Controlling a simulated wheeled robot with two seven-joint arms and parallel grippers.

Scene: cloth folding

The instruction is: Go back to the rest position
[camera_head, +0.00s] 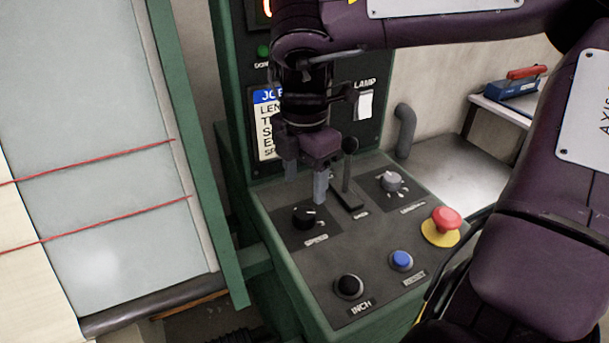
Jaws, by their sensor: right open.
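My right gripper (306,183) hangs pointing down over the green control console (262,215). Its two grey fingers are apart and nothing shows between them. Just right of the fingers stands a lever (347,183) with a black ball knob. The black speed knob (304,216) is just below the fingertips in the picture. I cannot tell whether a fingertip touches the panel. My right arm comes in from the right and crosses the top of the picture. My left gripper is not in view.
The console also holds a grey dial (391,181), a red emergency button (445,219), a blue button (401,260) and a black button (349,286). A job card (266,131) is on the upright panel. A pale bed (90,140) with red lines lies left.

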